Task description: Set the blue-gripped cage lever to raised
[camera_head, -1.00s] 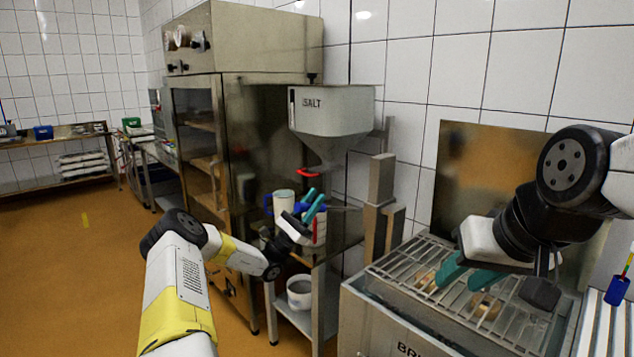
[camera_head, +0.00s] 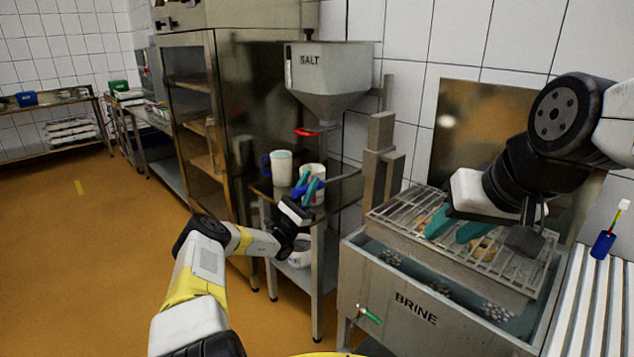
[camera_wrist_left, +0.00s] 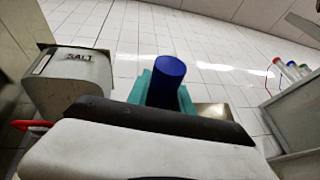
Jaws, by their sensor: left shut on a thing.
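My left gripper (camera_head: 308,188) is shut on a blue grip (camera_head: 303,188) in front of the small steel table. In the left wrist view the blue grip (camera_wrist_left: 166,80) stands between the teal fingers as a short cylinder. A thin grey bar seems to run from there toward the steel post, but its join is hard to see.
A steel post (camera_head: 380,150) stands behind the tank's left end. The salt hopper (camera_head: 330,75) with a red handle (camera_head: 307,132) hangs above the table. A white cup (camera_head: 281,167) stands close to my left gripper. A green-handled valve (camera_head: 371,316) is on the tank's front.

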